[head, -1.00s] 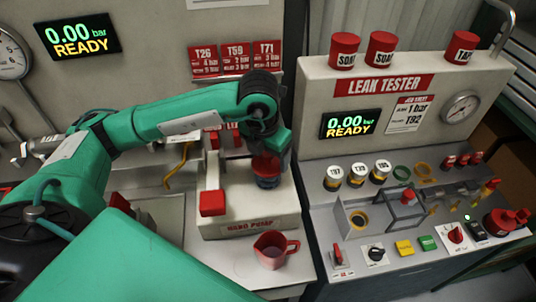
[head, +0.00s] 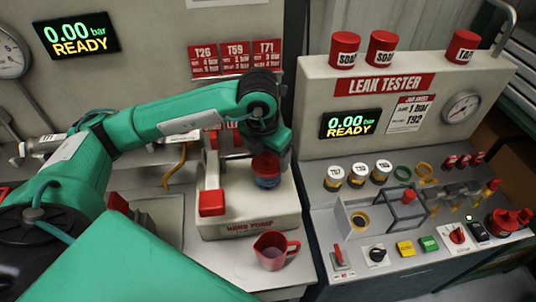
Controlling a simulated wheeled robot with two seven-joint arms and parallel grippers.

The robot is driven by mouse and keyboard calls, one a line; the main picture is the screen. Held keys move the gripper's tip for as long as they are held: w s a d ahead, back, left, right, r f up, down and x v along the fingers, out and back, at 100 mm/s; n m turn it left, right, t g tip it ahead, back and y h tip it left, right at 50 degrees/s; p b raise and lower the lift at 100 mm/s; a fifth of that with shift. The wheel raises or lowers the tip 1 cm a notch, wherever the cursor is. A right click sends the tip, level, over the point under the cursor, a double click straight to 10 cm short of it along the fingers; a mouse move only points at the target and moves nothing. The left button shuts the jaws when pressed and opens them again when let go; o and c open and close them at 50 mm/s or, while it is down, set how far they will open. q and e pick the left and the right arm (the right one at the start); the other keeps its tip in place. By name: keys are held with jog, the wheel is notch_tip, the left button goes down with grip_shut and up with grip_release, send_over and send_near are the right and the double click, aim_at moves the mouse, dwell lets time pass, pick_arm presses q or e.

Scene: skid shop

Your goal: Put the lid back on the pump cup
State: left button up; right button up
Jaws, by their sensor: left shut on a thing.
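The pump cup (head: 267,182), a small clear bluish cup, stands on the cream hand pump (head: 270,206). The red lid (head: 264,166) is at the cup's mouth; I cannot tell whether it is seated or just above the rim. My left gripper (head: 267,158) comes down over the cup from above and is shut on the lid. Its fingers are dark and partly hidden behind the wrist. My right gripper is not in view.
A red jug (head: 272,251) stands on the bench in front of the pump. The pump's red-ended lever (head: 212,203) is left of the cup. The leak tester (head: 405,95) with its knobs and fittings stands to the right.

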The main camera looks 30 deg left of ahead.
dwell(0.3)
pick_arm(q)
jog(key=o, duration=1)
jog(key=shift+o, duration=0.4)
jog(key=shift+r+p, duration=1.65)
jog(key=shift+r, duration=1.85)
jog(key=shift+c, duration=0.4)
grip_shut()
